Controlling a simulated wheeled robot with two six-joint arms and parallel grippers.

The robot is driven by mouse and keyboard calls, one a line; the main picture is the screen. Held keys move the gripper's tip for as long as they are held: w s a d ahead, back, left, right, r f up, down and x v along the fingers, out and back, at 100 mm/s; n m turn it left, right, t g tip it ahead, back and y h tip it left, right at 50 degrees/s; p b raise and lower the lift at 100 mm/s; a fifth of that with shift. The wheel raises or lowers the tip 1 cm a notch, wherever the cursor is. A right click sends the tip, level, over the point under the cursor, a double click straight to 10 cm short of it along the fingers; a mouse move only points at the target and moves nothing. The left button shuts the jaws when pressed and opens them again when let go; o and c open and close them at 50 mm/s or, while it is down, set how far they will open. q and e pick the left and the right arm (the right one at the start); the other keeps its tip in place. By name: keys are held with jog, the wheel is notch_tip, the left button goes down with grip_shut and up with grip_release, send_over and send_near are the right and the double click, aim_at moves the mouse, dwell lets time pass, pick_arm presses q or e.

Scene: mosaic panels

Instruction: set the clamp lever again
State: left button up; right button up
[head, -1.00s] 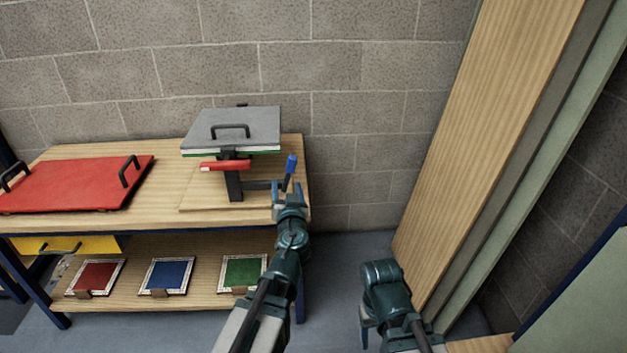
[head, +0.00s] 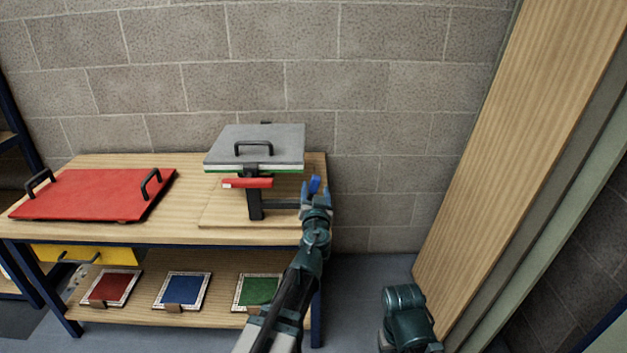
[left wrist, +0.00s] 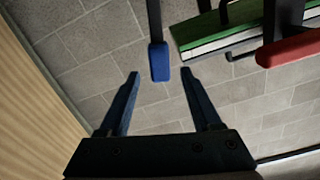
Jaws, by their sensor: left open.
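The clamp lever (head: 315,183) has a blue grip and stands at the right side of a clamp stand (head: 255,205) on the bench. In the left wrist view the blue grip (left wrist: 160,62) is just beyond my fingertips, roughly midway between them and not touching either finger. My left gripper (head: 315,193) is open at the lever and covers its lower part in the head view. Its two fingers (left wrist: 160,78) are apart and empty in the left wrist view. My right arm shows at the bottom right of the head view; its jaws cannot be made out.
A grey plate (head: 262,135) with a black handle lies over a white and green layer on the stand. A red bar (head: 250,183) juts out below. A red panel (head: 85,195) lies left on the bench (head: 190,233). A tall wooden board (head: 510,140) leans at right.

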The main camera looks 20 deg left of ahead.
aim_at(315, 184)
pick_arm(q)
jog(key=x, duration=0.5)
jog(key=shift+w, duration=0.1)
grip_shut()
dwell(1.2)
